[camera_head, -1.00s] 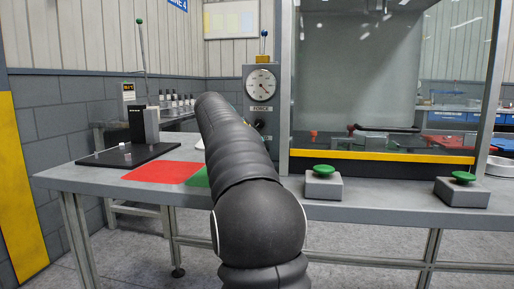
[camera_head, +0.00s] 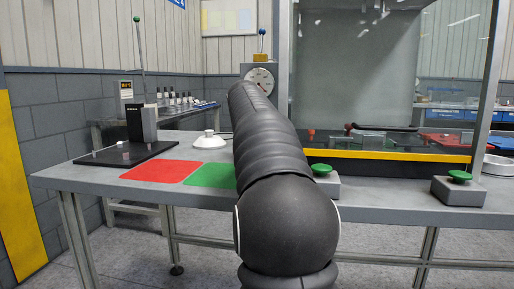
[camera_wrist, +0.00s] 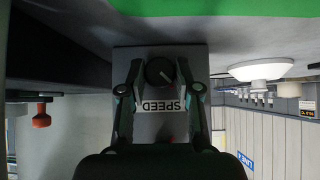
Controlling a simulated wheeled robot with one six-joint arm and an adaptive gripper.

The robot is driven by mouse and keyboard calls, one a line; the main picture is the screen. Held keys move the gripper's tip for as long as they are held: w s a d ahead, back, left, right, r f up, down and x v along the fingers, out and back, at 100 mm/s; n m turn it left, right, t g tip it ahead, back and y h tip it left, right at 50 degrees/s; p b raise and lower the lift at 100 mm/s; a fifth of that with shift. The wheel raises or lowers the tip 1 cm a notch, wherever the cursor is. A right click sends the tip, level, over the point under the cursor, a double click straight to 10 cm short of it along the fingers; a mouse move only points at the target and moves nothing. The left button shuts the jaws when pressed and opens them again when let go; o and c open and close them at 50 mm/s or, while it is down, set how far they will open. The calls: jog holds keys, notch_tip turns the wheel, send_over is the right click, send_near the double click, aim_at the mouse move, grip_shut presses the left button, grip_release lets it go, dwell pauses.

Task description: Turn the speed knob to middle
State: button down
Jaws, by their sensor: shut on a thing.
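The dark round speed knob (camera_wrist: 160,71) sits on a grey panel (camera_wrist: 160,52) in the wrist view, beside a white SPEED label (camera_wrist: 163,106). A thin pale pointer line on the knob slants toward the lower right of that picture. My gripper (camera_wrist: 160,75) has one finger on each side of the knob and is shut on it. The exact finger contact is hard to see. In the head view my own arm hides the gripper, the knob and most of the control box.
A round gauge (camera_head: 259,78) shows above my arm. Red (camera_head: 160,172) and green (camera_head: 211,175) mats lie on the grey table, with a white domed object (camera_head: 209,140) behind.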

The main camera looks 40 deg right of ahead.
dwell(0.3)
jog(key=c, duration=1.1)
grip_release()
jog(key=v, duration=1.2)
